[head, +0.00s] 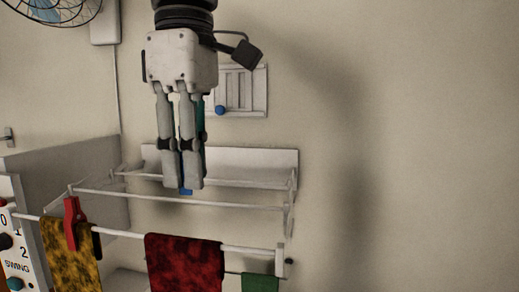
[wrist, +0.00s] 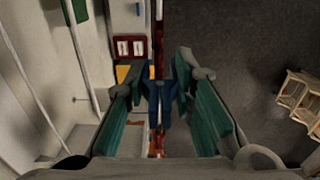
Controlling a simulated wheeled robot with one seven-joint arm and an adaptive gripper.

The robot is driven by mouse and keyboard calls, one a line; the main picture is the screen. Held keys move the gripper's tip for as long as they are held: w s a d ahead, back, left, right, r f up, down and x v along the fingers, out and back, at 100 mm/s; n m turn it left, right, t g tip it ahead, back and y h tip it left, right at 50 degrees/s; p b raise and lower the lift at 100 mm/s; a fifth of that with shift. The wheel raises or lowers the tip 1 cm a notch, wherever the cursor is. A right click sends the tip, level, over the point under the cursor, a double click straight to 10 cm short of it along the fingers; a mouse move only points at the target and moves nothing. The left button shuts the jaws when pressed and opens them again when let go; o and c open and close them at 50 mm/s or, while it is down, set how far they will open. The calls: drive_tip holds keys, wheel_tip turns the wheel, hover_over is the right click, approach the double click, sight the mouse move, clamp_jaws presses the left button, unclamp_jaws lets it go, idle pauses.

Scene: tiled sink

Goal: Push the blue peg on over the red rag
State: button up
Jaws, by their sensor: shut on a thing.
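My gripper (head: 187,186) points down above the drying rack, shut on the blue peg. Only a small blue bit of the peg (head: 186,191) shows between the fingertips in the head view. In the wrist view the blue peg (wrist: 160,98) sits between the green-padded fingertips (wrist: 160,90). The dark red rag (head: 186,264) hangs over the front rail, below my gripper in the head view. The peg appears above the rag and apart from it. The rag's lower part is cut off by the frame.
A red peg (head: 73,222) clips a yellow rag (head: 68,255) on the front rail (head: 122,234), left of the red rag. A green cloth (head: 260,282) hangs lower right. A vent with a blue knob (head: 220,110) is on the wall behind. The wall side to the right is clear.

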drive_tip(key=b, duration=0.3)
hover_over(197, 240)
drive_tip(key=shift+w+a+f, duration=0.1)
drive_tip(key=shift+f, duration=1.05)
drive_tip(key=shift+w+f, duration=0.1)
drive_tip(key=shift+f, duration=1.05)
drive_tip(key=shift+s+f, duration=0.1)
drive_tip(key=shift+f, duration=0.35)
drive_tip(key=shift+f+b, duration=0.7)
drive_tip(key=shift+f, duration=1.9)
idle(1.0)
drive_tip(key=o, duration=0.9)
drive_tip(key=shift+r+p, duration=2.25)
drive_tip(key=shift+r, duration=1.25)
